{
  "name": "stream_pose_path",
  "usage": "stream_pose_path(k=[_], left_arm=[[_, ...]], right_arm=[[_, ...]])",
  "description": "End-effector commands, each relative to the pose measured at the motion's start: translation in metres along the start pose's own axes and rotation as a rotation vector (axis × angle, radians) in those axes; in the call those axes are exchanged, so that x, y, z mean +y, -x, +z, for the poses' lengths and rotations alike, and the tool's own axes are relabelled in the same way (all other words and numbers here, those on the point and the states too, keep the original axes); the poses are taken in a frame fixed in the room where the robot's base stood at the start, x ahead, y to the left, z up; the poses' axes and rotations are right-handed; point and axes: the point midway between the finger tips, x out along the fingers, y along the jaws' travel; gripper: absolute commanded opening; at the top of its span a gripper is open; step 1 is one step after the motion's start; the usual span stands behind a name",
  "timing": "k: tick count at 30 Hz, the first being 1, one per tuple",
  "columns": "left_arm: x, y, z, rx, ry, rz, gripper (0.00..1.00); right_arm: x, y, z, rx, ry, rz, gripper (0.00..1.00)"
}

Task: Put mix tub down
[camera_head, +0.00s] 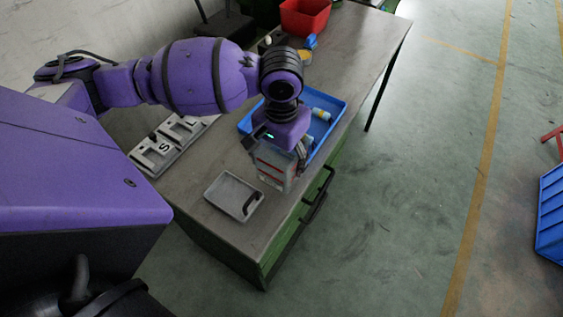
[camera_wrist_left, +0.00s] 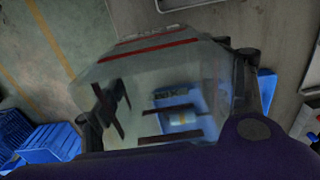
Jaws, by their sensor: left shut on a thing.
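The mix tub (camera_head: 273,167) is a clear, box-like tub with red bands, close to the front edge of the table. My left gripper (camera_head: 290,147) is shut on it from above and behind. In the left wrist view the tub (camera_wrist_left: 160,62) fills the middle, with dark fingers of my left gripper (camera_wrist_left: 170,100) on both sides. The tub is see-through there, and a blue tray with a bottle shows through it. I cannot tell whether the tub's base touches the table. My right gripper is not in view.
A grey tray (camera_head: 226,207) with a dark item lies left of the tub. A blue tray (camera_head: 335,103) with bottles is behind it. A board marked S and L (camera_head: 148,163) lies at the left. A red bin (camera_head: 305,20) stands at the far end. Bare tabletop (camera_head: 352,50) lies beyond the blue tray.

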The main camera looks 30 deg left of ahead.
Motion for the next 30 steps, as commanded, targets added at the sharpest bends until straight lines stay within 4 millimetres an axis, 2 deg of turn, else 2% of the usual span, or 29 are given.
stream_pose_path(k=[4,10,21,22,26,30], left_arm=[[-0.006,-0.011,-0.005,-0.001,0.003,-0.001,0.3],[-0.006,-0.039,-0.006,0.0,0.0,-0.002,0.3],[-0.006,-0.042,-0.006,0.003,0.001,-0.001,0.3],[-0.006,-0.042,-0.006,0.003,0.0,-0.001,0.72],[-0.006,-0.042,-0.006,0.003,0.0,-0.001,0.9],[-0.006,-0.042,-0.006,0.003,0.0,-0.001,0.9]], right_arm=[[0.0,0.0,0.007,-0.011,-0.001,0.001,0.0],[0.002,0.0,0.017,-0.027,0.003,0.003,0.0],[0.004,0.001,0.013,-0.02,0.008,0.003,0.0],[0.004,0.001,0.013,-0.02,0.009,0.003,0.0],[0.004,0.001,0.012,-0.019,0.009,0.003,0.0],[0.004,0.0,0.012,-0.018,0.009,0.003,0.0]])
